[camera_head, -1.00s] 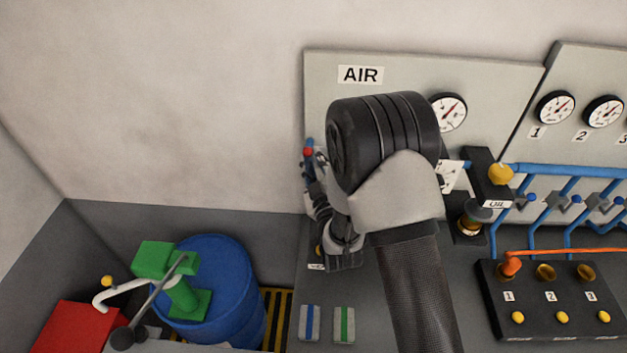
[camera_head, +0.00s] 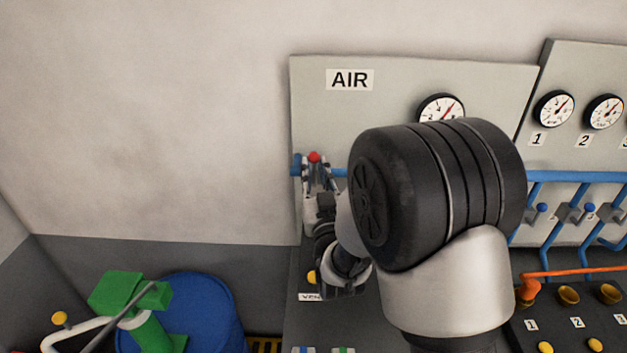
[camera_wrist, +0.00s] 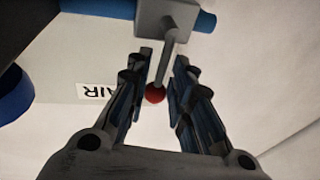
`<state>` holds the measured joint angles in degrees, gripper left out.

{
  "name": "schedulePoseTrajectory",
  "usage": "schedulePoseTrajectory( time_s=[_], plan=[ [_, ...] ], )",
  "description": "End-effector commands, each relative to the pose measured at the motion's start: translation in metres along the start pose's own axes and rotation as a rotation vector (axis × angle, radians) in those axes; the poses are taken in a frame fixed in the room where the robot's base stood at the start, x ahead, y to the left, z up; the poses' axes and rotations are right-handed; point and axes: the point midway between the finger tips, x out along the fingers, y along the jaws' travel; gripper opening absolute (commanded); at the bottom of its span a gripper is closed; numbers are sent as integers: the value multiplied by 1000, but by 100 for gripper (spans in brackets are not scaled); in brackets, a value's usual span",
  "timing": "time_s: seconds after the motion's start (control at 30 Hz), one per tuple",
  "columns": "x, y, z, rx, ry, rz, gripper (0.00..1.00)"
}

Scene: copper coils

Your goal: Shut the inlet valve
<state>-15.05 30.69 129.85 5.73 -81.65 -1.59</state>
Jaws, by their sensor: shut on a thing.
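The inlet valve's lever ends in a red ball knob (camera_head: 314,157). It sits at the left end of the blue pipe (camera_head: 340,172), below the AIR sign (camera_head: 350,79). In the wrist view the grey valve body (camera_wrist: 155,20) is on the pipe (camera_wrist: 207,20), and the lever rod (camera_wrist: 168,60) runs from it to the knob (camera_wrist: 155,94). My gripper (camera_head: 318,172) is at the lever. In the wrist view its fingers (camera_wrist: 160,72) stand on either side of the rod and knob, shut on the lever. Finger contact is hard to see.
My arm hides part of the panel. A pressure gauge (camera_head: 441,110) is above it. A blue barrel (camera_head: 205,305) with a green pump (camera_head: 128,295) stands lower left. A block with an orange hose (camera_head: 575,271) is lower right. The wall at left is clear.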

Motion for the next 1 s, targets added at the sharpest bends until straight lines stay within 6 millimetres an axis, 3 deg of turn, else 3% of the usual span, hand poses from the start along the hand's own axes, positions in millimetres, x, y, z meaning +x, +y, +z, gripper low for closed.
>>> schedulePoseTrajectory(
  time_s=[0.43,0.47,0.53,0.87,1.0],
  plan=[
    [2,1,-5,11,13,4,0],
    [2,1,-5,11,13,4,23],
    [2,1,-4,10,12,4,28],
    [-1,1,-2,9,5,3,28],
    [-16,0,-1,9,4,3,28]
  ],
)
